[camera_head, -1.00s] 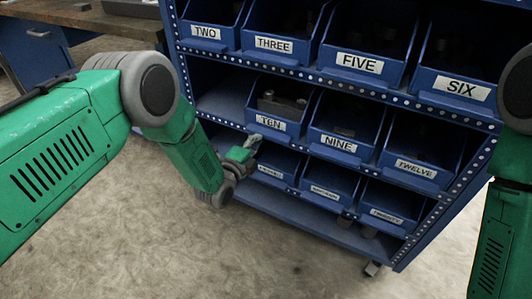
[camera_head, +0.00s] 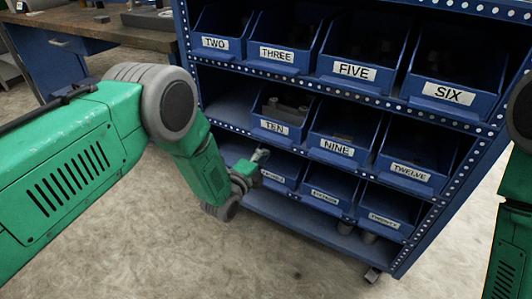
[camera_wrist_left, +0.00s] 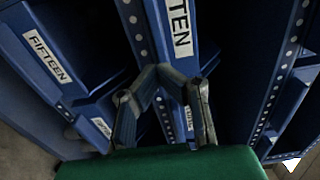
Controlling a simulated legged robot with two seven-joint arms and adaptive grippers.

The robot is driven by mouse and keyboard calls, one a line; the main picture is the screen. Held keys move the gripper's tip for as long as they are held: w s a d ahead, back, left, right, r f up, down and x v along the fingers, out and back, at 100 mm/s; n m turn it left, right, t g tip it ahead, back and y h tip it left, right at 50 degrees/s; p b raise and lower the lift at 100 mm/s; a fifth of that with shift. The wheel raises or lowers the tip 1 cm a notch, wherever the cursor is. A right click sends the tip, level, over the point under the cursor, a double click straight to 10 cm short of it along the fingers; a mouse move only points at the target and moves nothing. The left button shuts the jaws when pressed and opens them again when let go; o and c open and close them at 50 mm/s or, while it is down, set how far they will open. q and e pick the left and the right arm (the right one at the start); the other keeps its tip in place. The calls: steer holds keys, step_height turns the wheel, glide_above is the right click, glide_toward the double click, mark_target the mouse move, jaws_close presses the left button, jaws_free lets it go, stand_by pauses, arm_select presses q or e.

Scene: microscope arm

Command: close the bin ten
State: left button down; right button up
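The blue bin labelled TEN (camera_head: 274,127) stands at the left of the middle row, with dark metal parts inside. Its front looks roughly in line with bin NINE; I cannot tell how far it sticks out. My left gripper (camera_head: 262,155) is just below and in front of bin TEN, near the lower row. In the left wrist view the fingers (camera_wrist_left: 158,70) converge at their tips with nothing visible between them, and the TEN label (camera_wrist_left: 181,27) is just beyond. Contact with the bin cannot be told. My right gripper is out of view.
Bin NINE (camera_head: 337,147) and bin TWELVE (camera_head: 411,172) are right of bin TEN. Bins TWO, THREE, FIVE (camera_head: 354,71) and SIX fill the shelf above. Smaller-looking bins (camera_head: 325,197) sit below. An empty shelf space (camera_head: 228,105) lies left of bin TEN. A workbench (camera_head: 95,32) stands back left.

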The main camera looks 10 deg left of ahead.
arm_select(q)
steer(key=s+a+f+n+g+y+p, duration=0.1)
steer(key=s+a+f+n+g+p, duration=0.2)
steer(key=s, duration=0.5)
steer(key=s+a+f+n+g+y+p, duration=0.1)
steer(key=s+a+n+g+y+p, duration=0.15)
steer(key=s+a+n, duration=0.4)
steer(key=s+a+f+n+g+y+p, duration=0.15)
steer(key=s+g, duration=0.25)
steer(key=s, duration=0.6)
steer(key=s+a+r+n+g+p, duration=0.1)
steer(key=s+n, duration=0.4)
steer(key=s, duration=0.5)
steer(key=s+a+r+n+g+p, duration=0.1)
steer(key=s+n+g, duration=0.4)
steer(key=s, duration=0.5)
steer(key=shift+s+a+r+g+y+p, duration=0.2)
steer(key=shift+a+r+g+y+p, duration=0.25)
steer(key=shift+r, duration=0.5)
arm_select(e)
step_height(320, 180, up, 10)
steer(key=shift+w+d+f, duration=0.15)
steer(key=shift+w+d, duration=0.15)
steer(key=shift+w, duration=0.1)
arm_select(q)
steer(key=shift+a, duration=0.1)
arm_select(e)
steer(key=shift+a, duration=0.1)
